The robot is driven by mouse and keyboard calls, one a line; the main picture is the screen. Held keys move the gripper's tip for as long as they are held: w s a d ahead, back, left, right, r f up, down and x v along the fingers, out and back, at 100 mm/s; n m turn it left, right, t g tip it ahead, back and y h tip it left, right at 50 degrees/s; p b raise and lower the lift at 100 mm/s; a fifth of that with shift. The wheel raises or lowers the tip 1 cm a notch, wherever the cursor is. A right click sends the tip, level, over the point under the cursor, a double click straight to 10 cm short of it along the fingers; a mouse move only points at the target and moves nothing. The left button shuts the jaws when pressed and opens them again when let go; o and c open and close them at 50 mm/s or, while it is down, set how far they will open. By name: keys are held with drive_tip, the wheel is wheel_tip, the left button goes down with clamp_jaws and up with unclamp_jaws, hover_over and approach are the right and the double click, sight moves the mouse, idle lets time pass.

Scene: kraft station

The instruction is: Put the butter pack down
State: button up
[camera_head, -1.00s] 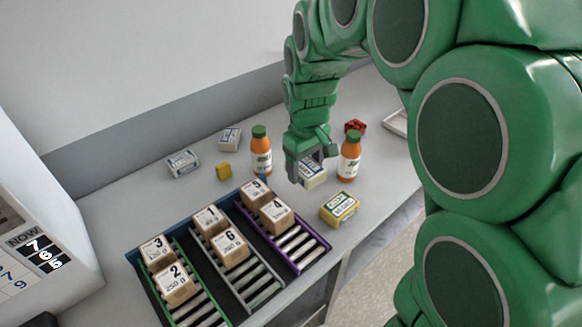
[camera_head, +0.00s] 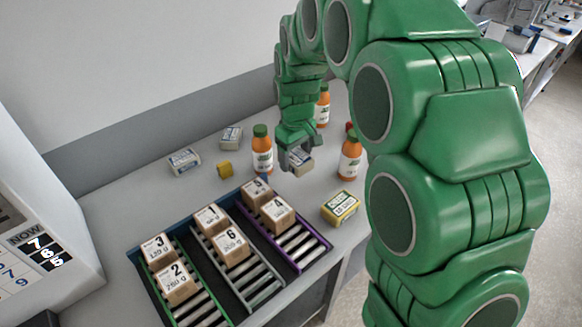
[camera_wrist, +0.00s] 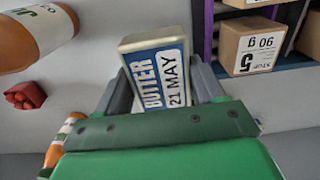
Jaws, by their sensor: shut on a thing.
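The butter pack (camera_wrist: 152,62) is a pale block with a blue and white label reading "BUTTER 21 MAY". My gripper (camera_head: 297,162) is shut on it, with one grey finger on each side in the wrist view (camera_wrist: 160,88). In the head view the pack (camera_head: 301,157) shows partly between the fingers, between two orange bottles. I cannot tell whether its underside touches the counter.
Orange bottles (camera_head: 262,155) (camera_head: 350,158) stand left and right of the gripper. A yellow-green pack (camera_head: 340,208), two pale packs (camera_head: 184,162) (camera_head: 231,138) and a small yellow block (camera_head: 224,169) lie on the counter. The rack (camera_head: 318,252) in front holds numbered boxes.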

hover_over(291, 176)
drive_tip(key=shift+f, duration=4.5)
drive_tip(key=o, duration=1.2)
drive_tip(key=shift+f, duration=0.1)
drive_tip(key=shift+o, duration=0.2)
